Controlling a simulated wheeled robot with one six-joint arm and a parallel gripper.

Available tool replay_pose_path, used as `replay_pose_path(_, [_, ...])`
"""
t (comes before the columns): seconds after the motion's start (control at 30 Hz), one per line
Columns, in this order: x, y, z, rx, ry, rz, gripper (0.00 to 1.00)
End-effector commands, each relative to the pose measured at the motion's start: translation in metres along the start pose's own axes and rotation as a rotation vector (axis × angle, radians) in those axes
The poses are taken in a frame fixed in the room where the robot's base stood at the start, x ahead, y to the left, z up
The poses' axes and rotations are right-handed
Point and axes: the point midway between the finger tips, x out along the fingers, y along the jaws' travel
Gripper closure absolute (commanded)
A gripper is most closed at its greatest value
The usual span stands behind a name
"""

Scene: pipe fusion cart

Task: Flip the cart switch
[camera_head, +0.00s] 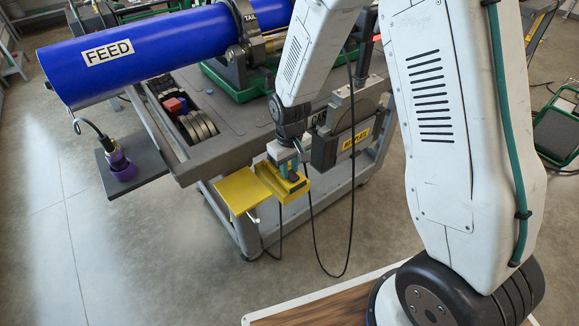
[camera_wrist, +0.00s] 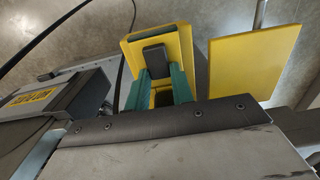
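The yellow cart switch box (camera_wrist: 183,55) fills the upper middle of the wrist view, with a dark rectangular switch (camera_wrist: 155,60) in its face. It also shows in the head view (camera_head: 293,212), low on the cart's near side, with a yellow flap (camera_head: 240,190) to its left. My gripper (camera_wrist: 157,70) has teal fingers set apart, one on each side of the switch's near end. In the head view my gripper (camera_head: 289,175) is right over the box and partly hides it. I cannot tell whether the fingers touch the switch.
The cart (camera_head: 215,150) carries a blue pipe (camera_head: 160,52) marked FEED and a tray of parts. A grey unit (camera_head: 343,145) with a yellow label stands just right of my gripper. A black cable (camera_head: 350,235) hangs near the box. A purple plug (camera_head: 120,165) rests at the left. The floor in front is clear.

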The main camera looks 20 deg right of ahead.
Motion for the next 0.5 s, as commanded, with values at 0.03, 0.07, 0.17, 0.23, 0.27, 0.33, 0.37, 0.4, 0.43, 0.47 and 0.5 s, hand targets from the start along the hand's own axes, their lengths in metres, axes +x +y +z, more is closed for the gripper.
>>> replay_pose_path(0.03, [-0.0001, 0.0001, 0.0, 0.0, 0.0, 0.0, 0.99])
replay_pose_path(0.07, [-0.0001, 0.0001, 0.0, 0.0, 0.0, 0.0, 0.99])
replay_pose_path(0.17, [-0.0005, -0.0001, 0.0011, 0.0, 0.017, -0.001, 0.99])
replay_pose_path(0.23, [-0.001, -0.0002, 0.0029, 0.001, 0.053, -0.002, 0.99])
replay_pose_path(0.27, [-0.0011, -0.0001, 0.0038, 0.001, 0.073, -0.002, 0.99])
replay_pose_path(0.33, [-0.0015, -0.0005, 0.0052, 0.001, 0.118, -0.003, 0.99])
replay_pose_path(0.37, [-0.0016, -0.0007, 0.0058, 0.001, 0.136, -0.004, 0.99])
replay_pose_path(0.4, [-0.0019, -0.0008, 0.0059, 0.002, 0.157, -0.004, 0.99])
replay_pose_path(0.43, [-0.0019, -0.0007, 0.0065, 0.0, 0.168, -0.003, 0.99])
replay_pose_path(0.47, [-0.0019, -0.0006, 0.0068, 0.001, 0.179, -0.002, 0.99])
replay_pose_path(0.5, [-0.002, -0.0004, 0.007, 0.0, 0.187, -0.001, 0.99])
